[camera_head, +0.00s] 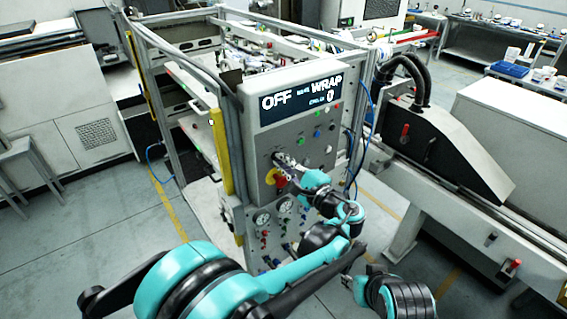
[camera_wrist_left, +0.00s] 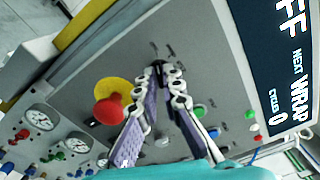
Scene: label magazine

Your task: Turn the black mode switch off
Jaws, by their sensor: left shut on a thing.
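The black mode switch (camera_wrist_left: 158,66) is a small dark knob on the grey control panel (camera_head: 262,135). In the left wrist view the fingertips of my left gripper (camera_wrist_left: 160,75) meet around it, and they hide most of it. In the head view my left gripper (camera_head: 278,158) reaches the panel just above the red button, and the switch is hidden there. The display (camera_head: 296,98) on the panel reads OFF, with NEXT WRAP and CYCLES 0. It shows partly in the left wrist view (camera_wrist_left: 268,60).
A red mushroom button (camera_wrist_left: 109,110) on a yellow disc sits close beside the left fingers. Small green, white and red buttons lie on the other side. Gauges (camera_wrist_left: 40,117) and coloured valves are below. A yellow post (camera_head: 222,150) edges the panel.

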